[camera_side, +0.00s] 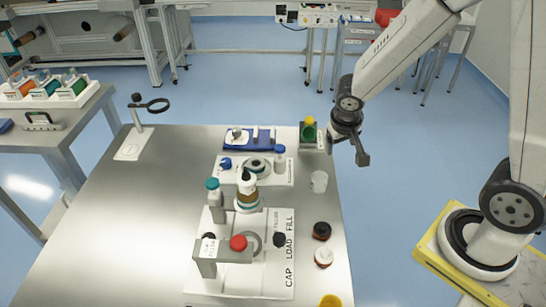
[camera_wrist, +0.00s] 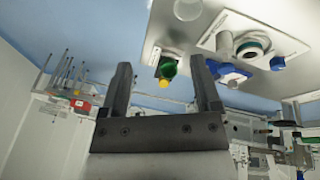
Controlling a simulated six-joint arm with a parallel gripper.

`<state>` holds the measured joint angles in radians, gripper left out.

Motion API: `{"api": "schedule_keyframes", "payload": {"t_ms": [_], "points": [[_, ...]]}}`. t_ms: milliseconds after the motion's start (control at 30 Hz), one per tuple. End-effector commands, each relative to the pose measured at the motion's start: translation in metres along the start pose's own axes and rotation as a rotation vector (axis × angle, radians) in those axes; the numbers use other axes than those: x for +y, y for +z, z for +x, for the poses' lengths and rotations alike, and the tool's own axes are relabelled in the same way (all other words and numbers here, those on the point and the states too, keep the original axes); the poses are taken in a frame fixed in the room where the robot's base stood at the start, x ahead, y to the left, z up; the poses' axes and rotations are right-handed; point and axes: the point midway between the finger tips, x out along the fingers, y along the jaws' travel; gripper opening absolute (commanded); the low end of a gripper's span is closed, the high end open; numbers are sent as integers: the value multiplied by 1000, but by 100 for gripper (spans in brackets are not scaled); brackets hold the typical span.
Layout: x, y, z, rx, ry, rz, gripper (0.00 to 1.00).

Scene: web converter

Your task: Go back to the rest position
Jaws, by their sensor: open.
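My gripper (camera_side: 357,149) hangs in the air past the right edge of the steel table (camera_side: 95,220), near its far right corner. In the wrist view my gripper (camera_wrist: 162,85) shows two dark fingers spread apart with nothing between them. A green and yellow piece (camera_side: 309,128) on a dark stand at the table's far right corner is the closest thing to it, a little to its left. That piece also shows beyond the fingers in the wrist view (camera_wrist: 167,70). My gripper touches nothing that I can see.
The table holds a white station marked CAP, LOAD, FILL (camera_side: 270,275), a blue tray (camera_side: 240,145), a white cup (camera_side: 319,181) and a magnifier stand (camera_side: 133,140). The blue floor (camera_side: 400,200) right of the table is open.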

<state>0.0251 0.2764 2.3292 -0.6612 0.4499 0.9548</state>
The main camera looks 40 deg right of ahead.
Motion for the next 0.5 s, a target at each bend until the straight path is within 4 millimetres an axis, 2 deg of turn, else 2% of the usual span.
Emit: {"api": "schedule_keyframes", "payload": {"t_ms": [500], "points": [[-17, 54, -39, -12, -222, -275, 81]]}}
